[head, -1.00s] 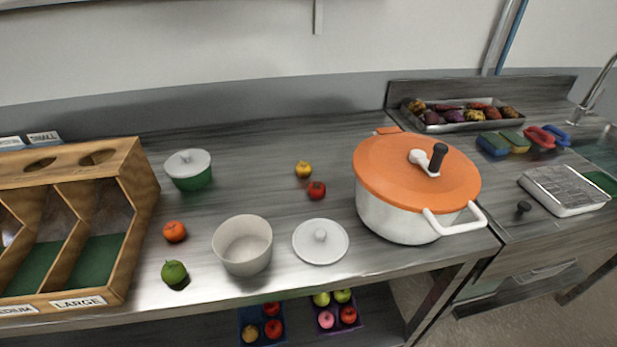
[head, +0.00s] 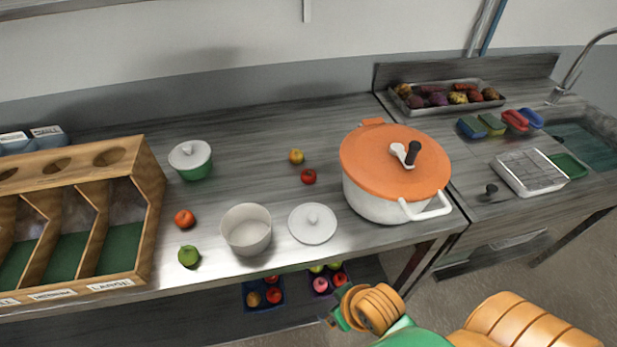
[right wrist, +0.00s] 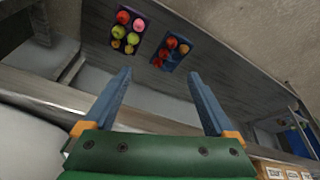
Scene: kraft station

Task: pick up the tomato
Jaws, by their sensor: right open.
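A small red tomato (head: 308,176) sits on the grey counter, left of the large white pot. My right arm comes in from the lower right in the head view, and its gripper (head: 338,316) is low, in front of the counter's front edge and well apart from the tomato. In the right wrist view the right gripper (right wrist: 160,78) has its two blue fingers spread wide, with nothing between them. The tomato on the counter cannot be made out in the right wrist view. My left gripper is not in view.
The white pot (head: 375,200) has an orange lid. A yellow fruit (head: 296,156), white lid (head: 312,223), white bowl (head: 246,230), orange-red fruit (head: 185,219) and green lime (head: 189,256) stand nearby. A wooden sorter (head: 150,185) is left. Fruit trays lie on the lower shelf.

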